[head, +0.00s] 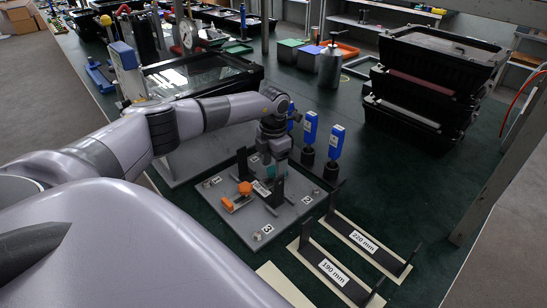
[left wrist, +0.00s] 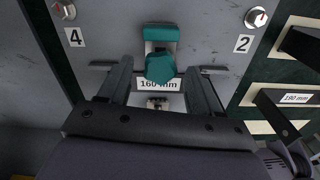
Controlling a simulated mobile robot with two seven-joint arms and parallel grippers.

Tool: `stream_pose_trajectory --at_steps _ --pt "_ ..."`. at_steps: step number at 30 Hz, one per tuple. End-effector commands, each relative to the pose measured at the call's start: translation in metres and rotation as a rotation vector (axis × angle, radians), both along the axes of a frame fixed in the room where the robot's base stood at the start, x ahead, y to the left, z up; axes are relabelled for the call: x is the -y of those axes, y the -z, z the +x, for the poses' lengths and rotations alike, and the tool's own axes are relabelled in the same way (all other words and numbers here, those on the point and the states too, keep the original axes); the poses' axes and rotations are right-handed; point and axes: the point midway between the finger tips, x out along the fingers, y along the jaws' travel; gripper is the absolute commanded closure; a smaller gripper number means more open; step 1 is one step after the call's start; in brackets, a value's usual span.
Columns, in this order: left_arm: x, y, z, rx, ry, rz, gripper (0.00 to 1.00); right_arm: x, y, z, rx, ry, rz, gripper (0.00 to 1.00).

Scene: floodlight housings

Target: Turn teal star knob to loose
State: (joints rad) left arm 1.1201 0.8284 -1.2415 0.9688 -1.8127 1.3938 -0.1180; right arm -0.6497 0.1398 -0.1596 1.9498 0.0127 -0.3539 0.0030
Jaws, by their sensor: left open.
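The teal star knob (left wrist: 160,67) shows in the left wrist view below a teal block (left wrist: 161,33) on the grey plate (left wrist: 105,25). Its turn mark cannot be made out. My left gripper (left wrist: 160,84) is open, with one finger to each side of the knob and a gap on both sides; I cannot tell whether the fingertips reach its depth. In the head view my left gripper (head: 268,178) points down over the grey plate (head: 210,190) and mostly hides the teal parts. My right gripper is not in view.
An orange knob (head: 245,188) and orange block (head: 228,204) sit left of the gripper on the plate. Blue-topped tools (head: 336,142) stand close behind. Black gauges marked 190 mm (head: 331,273) and 220 mm (head: 364,242) lie at front right. Black crates (head: 430,80) are stacked behind.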

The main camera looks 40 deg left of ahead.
Motion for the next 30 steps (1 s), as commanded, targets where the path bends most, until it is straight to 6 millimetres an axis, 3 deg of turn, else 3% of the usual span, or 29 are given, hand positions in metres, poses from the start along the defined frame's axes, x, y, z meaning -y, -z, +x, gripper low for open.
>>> stream_pose_trajectory --at_steps 12,30 --pt "-0.001 -0.061 0.001 0.004 -0.002 0.000 0.36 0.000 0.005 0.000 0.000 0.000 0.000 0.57" --pt "-0.001 -0.068 0.000 0.003 -0.002 0.000 0.36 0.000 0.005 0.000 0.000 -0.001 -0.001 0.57"
